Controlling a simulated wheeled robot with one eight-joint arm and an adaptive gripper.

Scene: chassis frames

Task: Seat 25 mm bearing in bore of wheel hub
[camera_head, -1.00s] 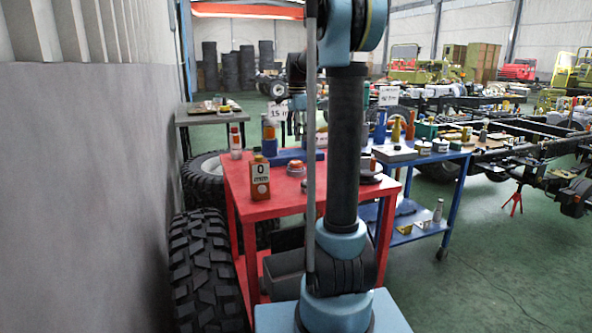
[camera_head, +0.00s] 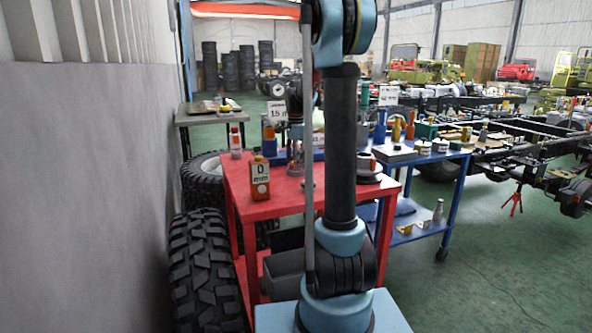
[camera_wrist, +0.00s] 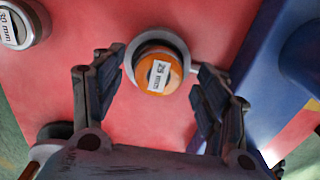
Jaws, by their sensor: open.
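An orange, round piece labelled 25 mm (camera_wrist: 160,72) is in the wrist view, seated in a round grey holder (camera_wrist: 133,52) on the red table (camera_wrist: 85,85). My gripper (camera_wrist: 160,75) is open, with one finger on each side of the piece, and neither finger clearly touches it. In the head view my gripper (camera_head: 295,148) is over the red table, partly hidden by my arm. A dark round part (camera_head: 369,178) lies at the table's right side. I cannot tell whether it is the wheel hub.
Another labelled round piece (camera_wrist: 18,25) stands at the wrist view's upper left. A blue block (camera_wrist: 302,55) is at its right. In the head view an oil can (camera_head: 259,180) stands at the table's front left. A blue cart (camera_head: 425,158) is to the right, and tyres (camera_head: 205,268) are to the left.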

